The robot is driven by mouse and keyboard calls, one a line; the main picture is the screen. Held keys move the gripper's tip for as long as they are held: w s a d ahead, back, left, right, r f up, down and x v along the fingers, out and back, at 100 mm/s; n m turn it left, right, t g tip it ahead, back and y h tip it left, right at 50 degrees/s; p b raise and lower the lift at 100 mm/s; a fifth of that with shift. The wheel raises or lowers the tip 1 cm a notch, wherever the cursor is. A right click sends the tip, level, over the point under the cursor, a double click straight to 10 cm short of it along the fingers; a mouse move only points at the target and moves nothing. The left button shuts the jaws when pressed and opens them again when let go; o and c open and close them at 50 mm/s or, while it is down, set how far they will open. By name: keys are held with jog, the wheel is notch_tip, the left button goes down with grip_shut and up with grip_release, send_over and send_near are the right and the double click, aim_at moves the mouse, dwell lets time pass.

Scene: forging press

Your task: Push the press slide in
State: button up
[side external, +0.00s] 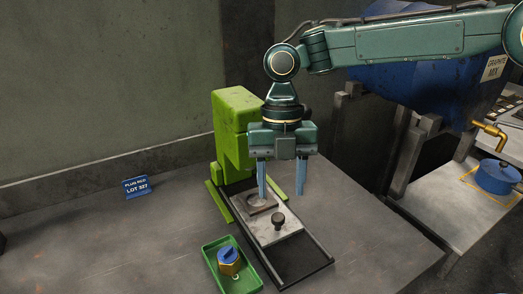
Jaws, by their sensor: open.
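The press is a green block (238,130) on the dark bench, with a black rail base (310,251) running out from it towards the front right. The press slide (277,233) is a light metal plate on these rails, standing out in front of the green block. It carries a round brownish recess near the block and a dark knob (278,219) nearer its outer end. My gripper (282,194) is open, with its two blue fingers pointing down above the slide, behind the knob. The fingers hold nothing. I cannot tell whether the left fingertip touches the slide.
A green tray (213,262) holding a blue and brass part (229,261) sits just left of the rails. A small blue sign (136,187) stands at the left. A blue graphite-mix container (410,85) and a brass tap (490,130) are at the right.

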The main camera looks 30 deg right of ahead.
jog(key=s+d+r+m+t+y, duration=0.1)
jog(key=s+d+r+m+t, duration=0.1)
jog(key=s+d+r+m, duration=0.35)
jog(key=s+d+r+m+t, duration=0.2)
jog(key=s+d+r+m, duration=0.1)
jog(key=d+m, duration=0.55)
jog(key=s+d+f+m+t+h, duration=0.2)
jog(key=s+d+f+m+t, duration=0.15)
jog(key=s+d+m, duration=1)
jog(key=w+a+r+m+g, duration=0.1)
jog(key=w+a+r+m, duration=0.1)
jog(key=w+a+m, duration=0.5)
jog(key=w+a+r+m+g, duration=0.2)
jog(key=w+a, duration=0.3)
jog(key=w, duration=0.6)
jog(key=w+a+f+m+g, duration=0.2)
jog(key=w+a+f+m, duration=0.1)
jog(key=w+a+f, duration=0.6)
jog(key=shift+w+a+f+m, duration=0.15)
jog(key=shift+a+f+m, duration=0.15)
jog(key=shift+a, duration=1.35)
